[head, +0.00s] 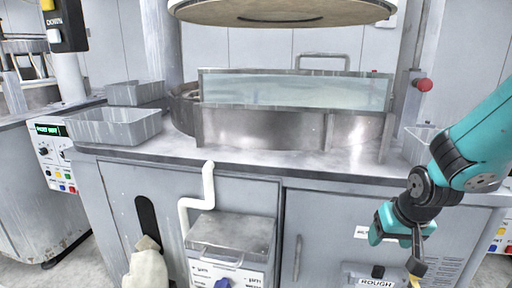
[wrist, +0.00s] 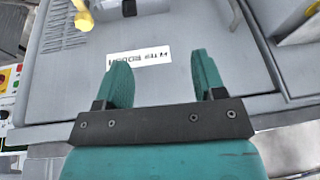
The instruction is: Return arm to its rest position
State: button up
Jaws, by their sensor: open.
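My gripper (head: 395,234) is at the right in the head view, in front of the grey cabinet (head: 335,225) and below the edge of its metal top. In the wrist view my gripper (wrist: 164,72) has its two teal fingers well apart, with nothing between them. Beyond the fingers is a grey panel (wrist: 200,25) with a white printed label (wrist: 139,59), which appears upside down. I cannot tell how far the fingertips are from the panel. My teal arm comes in from the right edge of the head view.
A metal basin with a clear front guard (head: 290,90) stands on the top, under a round platen (head: 280,10). Grey trays (head: 115,127) sit at the left. A white bent pipe (head: 208,185) and a lidded box (head: 232,232) stick out in front. A red knob (head: 423,85) is above my arm.

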jog(key=s+a+r+n+g+y+p, duration=0.4)
jog(key=s+a+r+n+p, duration=0.3)
jog(key=s+a+r, duration=1)
jog(key=s+r+n, duration=0.2)
jog(key=s+r, duration=0.1)
jog(key=r, duration=0.1)
jog(key=shift+p, duration=0.3)
